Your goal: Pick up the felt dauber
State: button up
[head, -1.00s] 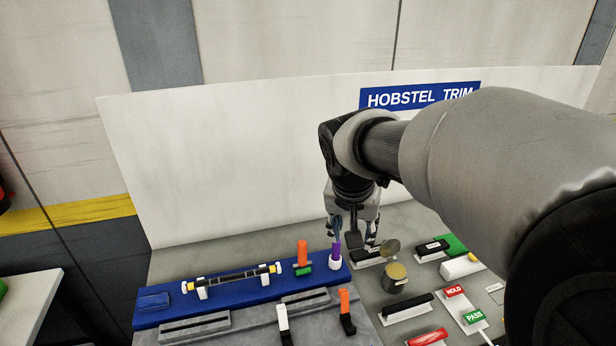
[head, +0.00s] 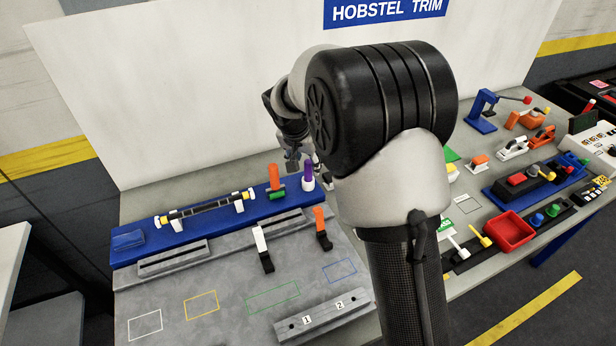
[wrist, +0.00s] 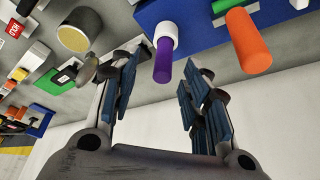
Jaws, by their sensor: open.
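A purple-handled tool (head: 308,172), which appears to be the felt dauber, stands upright in a white collar (head: 307,184) at the right end of the blue rack. In the wrist view its purple handle (wrist: 163,62) points toward my gripper (wrist: 165,74), roughly centred between the open fingers. No contact is visible. In the head view my gripper (head: 292,166) hangs behind and just left of the handle, partly hidden by my arm. The tool's felt end is not visible.
An orange handle (head: 273,178) stands close to the left on the blue rack (head: 216,222). A round tan-topped tin (wrist: 73,38) and a black-handled stamp (wrist: 60,78) lie on the other side. A white wall panel (head: 180,100) stands behind.

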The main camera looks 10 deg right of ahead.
aim_at(307, 169)
jog(key=x, duration=0.2)
jog(key=b+x, duration=0.1)
jog(key=x, duration=0.1)
jog(key=b+x, duration=0.1)
jog(key=x, duration=0.1)
jog(key=shift+w+a+f, duration=0.2)
jog(key=shift+w+f, duration=0.05)
jog(key=shift+f, duration=0.15)
jog(key=shift+r, duration=0.1)
jog(key=shift+c, duration=0.5)
jog(key=c, duration=0.9)
notch_tip(307, 169, up, 20)
jog(key=p, duration=0.5)
jog(key=shift+p, duration=0.4)
